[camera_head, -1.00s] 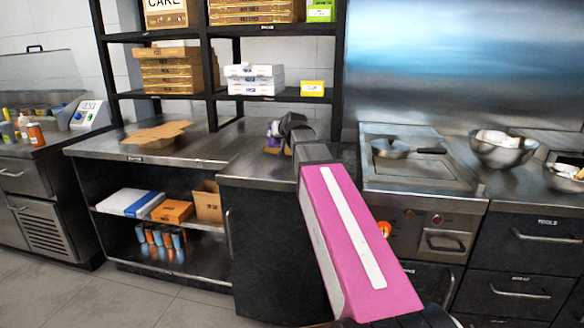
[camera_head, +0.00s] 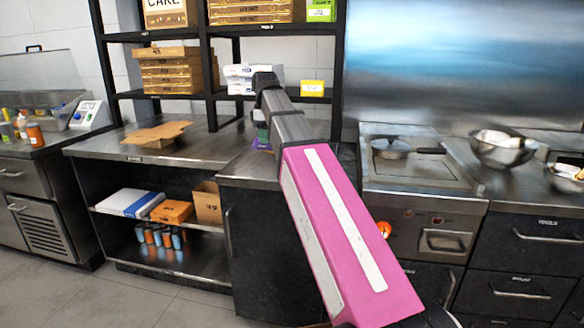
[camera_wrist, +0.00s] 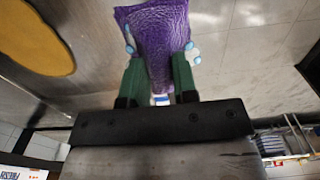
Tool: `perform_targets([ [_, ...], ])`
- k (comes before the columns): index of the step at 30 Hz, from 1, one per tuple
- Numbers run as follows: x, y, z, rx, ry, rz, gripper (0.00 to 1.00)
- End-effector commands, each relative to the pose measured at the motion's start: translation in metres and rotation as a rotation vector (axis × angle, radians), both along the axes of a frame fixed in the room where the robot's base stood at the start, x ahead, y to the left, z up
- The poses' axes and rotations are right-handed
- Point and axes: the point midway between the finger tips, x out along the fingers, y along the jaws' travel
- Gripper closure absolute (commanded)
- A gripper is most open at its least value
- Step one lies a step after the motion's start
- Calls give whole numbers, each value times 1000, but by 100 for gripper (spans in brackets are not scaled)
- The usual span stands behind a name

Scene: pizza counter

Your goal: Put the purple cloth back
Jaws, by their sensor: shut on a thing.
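The purple cloth (camera_wrist: 155,35) shows in the wrist view, hanging between the two green fingers of my gripper (camera_wrist: 160,75). My gripper is shut on it. In the head view my pink arm reaches over the counter, and the gripper end is mostly hidden behind my wrist. A small purple patch of the cloth (camera_head: 258,126) shows below the wrist, above the steel counter. Whether the cloth touches the counter cannot be told.
A griddle with a pan (camera_head: 390,148) and a steel bowl (camera_head: 500,150) are at the right. A round orange-yellow thing (camera_wrist: 35,40) shows in the wrist view.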

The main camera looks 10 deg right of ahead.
Motion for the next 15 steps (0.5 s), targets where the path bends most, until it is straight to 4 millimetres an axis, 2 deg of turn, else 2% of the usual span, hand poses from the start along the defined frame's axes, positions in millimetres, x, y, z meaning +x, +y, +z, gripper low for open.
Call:
perform_targets([
  [4, 8, -16, -9, -10, 3, 7, 100],
  [15, 45, -78, -53, -7, 1, 6, 100],
])
